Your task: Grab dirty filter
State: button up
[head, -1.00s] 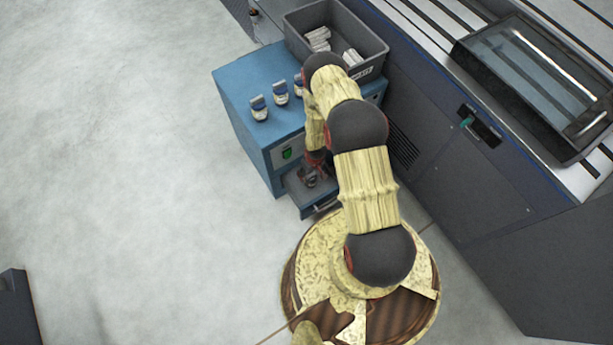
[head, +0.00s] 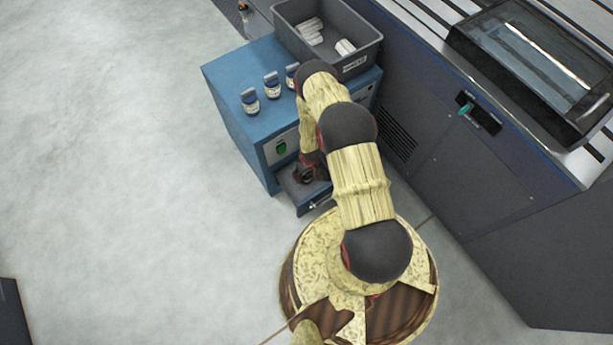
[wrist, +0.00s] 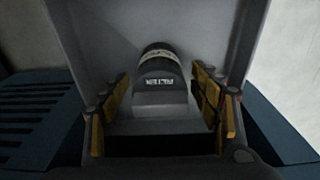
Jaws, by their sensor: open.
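In the wrist view, a dark filter (wrist: 160,82) with a pale label band sits in the open grey drawer (wrist: 90,30). My gripper (wrist: 162,115) is open, with one yellow finger on each side of the filter and a gap to it on both sides. In the head view, my gripper (head: 309,174) is over the pulled-out drawer (head: 298,202) at the front of the blue cabinet (head: 240,85). There the filter cannot be told apart from the gripper.
Several small labelled containers (head: 272,85) stand on the blue cabinet. A grey bin (head: 362,60) with white rolls stands behind them. A large dark machine (head: 470,175) rises close on the right. The floor (head: 120,180) on the left is clear.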

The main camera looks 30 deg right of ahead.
jog(key=shift+c, duration=1.2)
jog(key=c, duration=1.1)
jog(key=shift+r, duration=0.1)
